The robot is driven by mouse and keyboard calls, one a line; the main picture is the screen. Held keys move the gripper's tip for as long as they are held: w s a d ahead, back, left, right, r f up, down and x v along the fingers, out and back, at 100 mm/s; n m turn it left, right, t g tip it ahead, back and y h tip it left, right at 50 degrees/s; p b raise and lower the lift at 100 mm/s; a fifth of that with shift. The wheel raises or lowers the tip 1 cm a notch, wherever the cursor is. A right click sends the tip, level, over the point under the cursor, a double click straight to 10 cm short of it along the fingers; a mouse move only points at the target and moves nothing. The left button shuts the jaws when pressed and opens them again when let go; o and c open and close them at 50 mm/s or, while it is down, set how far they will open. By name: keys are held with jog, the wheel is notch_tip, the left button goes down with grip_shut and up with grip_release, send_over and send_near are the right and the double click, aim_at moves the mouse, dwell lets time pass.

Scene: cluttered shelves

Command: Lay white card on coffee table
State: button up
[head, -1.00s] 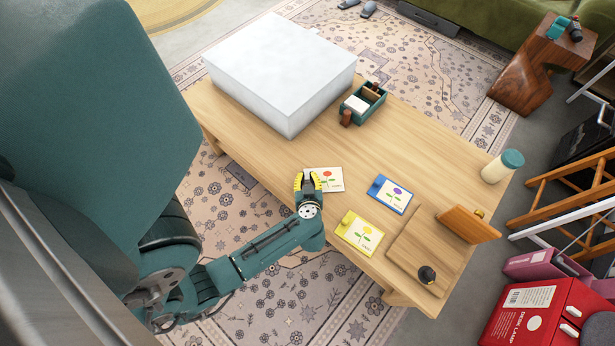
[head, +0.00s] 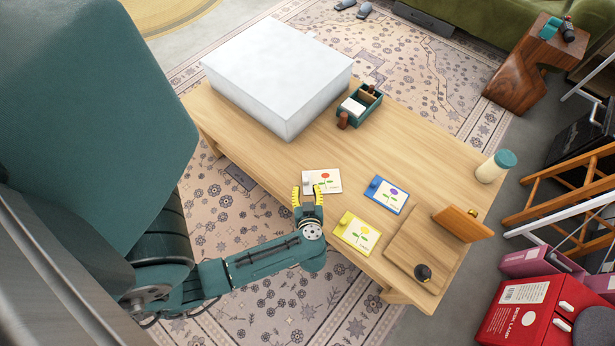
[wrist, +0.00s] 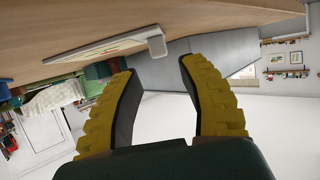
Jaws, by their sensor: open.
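The white card (head: 323,181) with a red flower picture lies on the coffee table (head: 365,150), close to its near edge. The wrist view shows the card (wrist: 100,50) edge-on and flat against the tabletop, with a small pale tab (wrist: 157,46) facing my gripper. My gripper (head: 308,188) has yellow ridged fingers spread apart, at the card's near left end. In the wrist view my gripper (wrist: 157,67) is empty, with clear space between its fingers and the tab just beyond them. Exact contact with the card cannot be told.
A blue card (head: 386,195) and a yellow card (head: 357,233) lie to the right, by a wooden board (head: 410,245) with an upright panel (head: 463,223). A large white box (head: 275,75) and a green caddy (head: 372,104) stand farther back.

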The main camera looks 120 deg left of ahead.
jog(key=p+v, duration=0.1)
jog(key=v, duration=0.4)
jog(key=shift+r, duration=0.25)
jog(key=shift+w+d+r+p, duration=0.1)
jog(key=shift+w+d+p, duration=0.25)
jog(key=shift+d, duration=0.15)
